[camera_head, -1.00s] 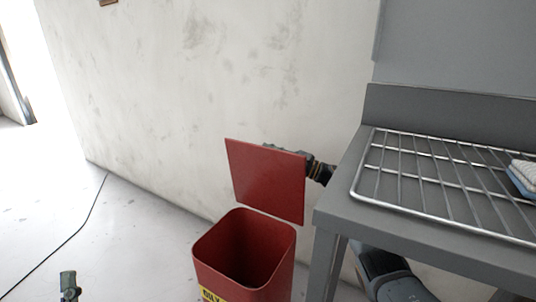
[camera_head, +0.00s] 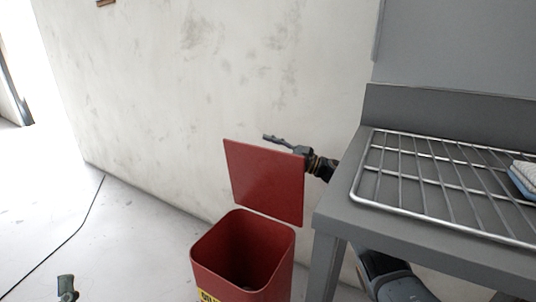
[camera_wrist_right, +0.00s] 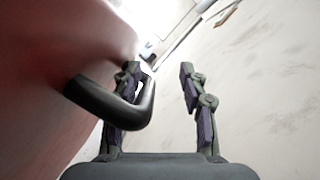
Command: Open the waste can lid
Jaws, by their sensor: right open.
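The red waste can (camera_head: 250,250) stands on the floor left of the grey table, with its mouth uncovered and its inside visible. Its red lid (camera_head: 264,182) stands raised, nearly upright, at the back of the can. My right gripper (camera_head: 279,142) is behind the lid's upper right edge, partly hidden by it. In the right wrist view my right gripper (camera_wrist_right: 165,90) is open, with a black bent handle (camera_wrist_right: 125,110) on the red surface beside its left finger. A small part of my left gripper (camera_head: 66,288) shows at the bottom left.
The grey table (camera_head: 335,205) with a wire rack (camera_head: 430,180) stands close on the right of the can. A blue and white cloth-like item (camera_head: 524,178) lies on the rack. A stained wall (camera_head: 200,90) is behind the can. The floor to the left is clear but for a dark cable (camera_head: 75,232).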

